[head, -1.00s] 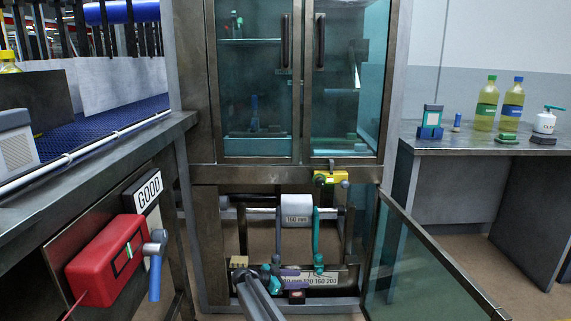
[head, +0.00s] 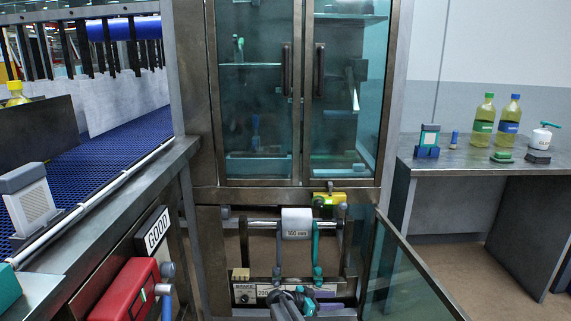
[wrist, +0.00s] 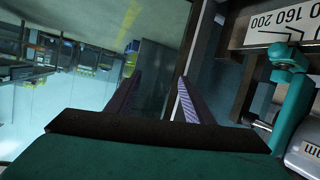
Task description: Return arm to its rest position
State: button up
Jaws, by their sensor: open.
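My gripper (wrist: 158,85) is open and empty in the wrist view, its two dark purple fingers apart. In the head view my arm reaches in at the bottom centre, in front of the cabinet's lower bay. The gripper end is small and partly hidden there. A scale strip (wrist: 278,30) marked 160 and 200 and a teal clamp lever (wrist: 292,95) lie to the right of the fingers in the wrist view. The fingers appear clear of both. The white roller (head: 297,223) marked 160 mm sits on a bar in the open bay.
The open lower glass door (head: 410,275) swings out at the right. A yellow latch block (head: 327,199) sits above the bay. The red box (head: 122,292) and GOOD sign (head: 157,230) are on the left bench side. The right table (head: 465,160) holds bottles and small items.

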jog(key=s+d+r+n+t+y+p, duration=0.35)
jog(key=d+r+n+t+p, duration=0.3)
jog(key=p, duration=0.35)
jog(key=s+a+f+n+g+y+p, duration=0.2)
jog(key=s+a+f+n+y+p, duration=0.25)
jog(key=s, duration=0.75)
jog(key=s+a+f+n+g+y+p, duration=0.25)
jog(key=s+a+n+y+p, duration=0.35)
jog(key=s, duration=0.6)
jog(key=s+d+r+m+g, duration=0.1)
jog(key=s+g, duration=0.5)
jog(key=s, duration=0.8)
jog(key=s+d+r+m+g+b, duration=0.1)
jog(key=s+g, duration=0.4)
jog(key=s, duration=1)
jog(key=shift+s+d+r+m+g, duration=0.25)
jog(key=shift+r+m+g, duration=0.25)
jog(key=shift+m, duration=0.5)
jog(key=shift+r, duration=0.1)
